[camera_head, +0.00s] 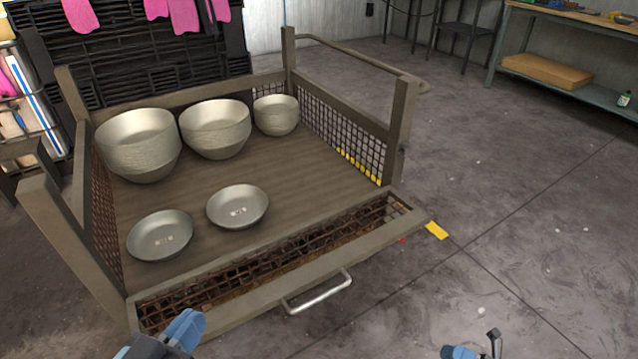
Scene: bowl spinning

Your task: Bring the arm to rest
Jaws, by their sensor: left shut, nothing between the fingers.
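My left gripper (186,330) shows at the bottom left, blue and grey, in front of the cage's lowered front panel. It is shut with nothing between its fingers. My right gripper (474,350) shows only in part at the bottom edge, right of centre, above bare floor. Most of it is cut off by the frame, so I cannot tell whether it is open or shut. Both grippers are apart from the bowls.
A metal mesh cage (330,185) holds three stacks of metal bowls (138,140) at the back and two low bowls (160,235) in front. Its front panel with a handle (318,293) is folded down. A workbench (570,75) stands far right. The floor at right is clear.

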